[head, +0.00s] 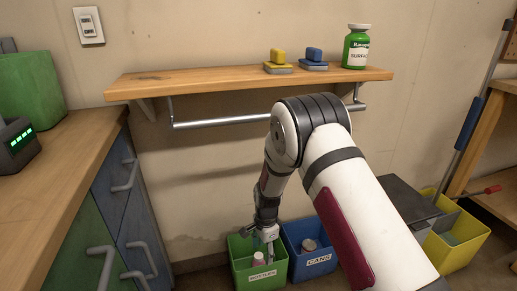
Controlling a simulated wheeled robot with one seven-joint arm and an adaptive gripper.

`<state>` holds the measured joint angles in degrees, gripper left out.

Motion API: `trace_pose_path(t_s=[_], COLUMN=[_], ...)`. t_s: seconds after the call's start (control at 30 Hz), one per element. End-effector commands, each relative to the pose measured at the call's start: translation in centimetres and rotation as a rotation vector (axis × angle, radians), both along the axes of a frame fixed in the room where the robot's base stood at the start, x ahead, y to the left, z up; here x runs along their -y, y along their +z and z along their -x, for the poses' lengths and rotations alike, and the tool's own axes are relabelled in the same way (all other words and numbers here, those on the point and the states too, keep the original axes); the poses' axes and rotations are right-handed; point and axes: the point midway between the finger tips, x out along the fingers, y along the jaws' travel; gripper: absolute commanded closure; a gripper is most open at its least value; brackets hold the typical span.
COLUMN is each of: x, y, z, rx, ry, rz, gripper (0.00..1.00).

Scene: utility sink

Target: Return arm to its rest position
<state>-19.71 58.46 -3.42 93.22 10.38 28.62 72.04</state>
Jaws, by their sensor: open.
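My arm reaches from the lower right up to an elbow in mid-picture and then bends down. My gripper (267,246) hangs low, over the green bin (262,276) labelled for bottles, with its fingers pointing down. It is open. A pale pinkish item (258,259) lies in that bin, just left of the fingers; I cannot tell whether they touch it. The forearm partly hides the wall behind.
A blue bin (318,265) labelled CANS holds a can and stands right of the green bin. A yellow bin (461,249) is farther right. A wooden shelf (210,82) with sponges and a green bottle (356,48) is above. A counter with drawers (60,170) stands left.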

Motion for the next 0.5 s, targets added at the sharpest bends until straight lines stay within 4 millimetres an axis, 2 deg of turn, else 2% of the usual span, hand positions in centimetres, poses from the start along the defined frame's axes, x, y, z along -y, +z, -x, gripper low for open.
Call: trace_pose_path(t_s=[0.03, 0.2, 0.37, 0.5], x=[0.5, 2.4, 4.4, 6.3], y=[2.8, 11.2, 18.4, 24.0], z=[-0.2, 1.2, 3.7, 6.8], rx=[0.008, 0.012, 0.017, 0.023], ry=[0.024, 0.137, 0.247, 0.345], rz=[-0.007, -0.022, -0.034, -0.038], gripper=[0.43, 0.43, 0.43, 0.43])
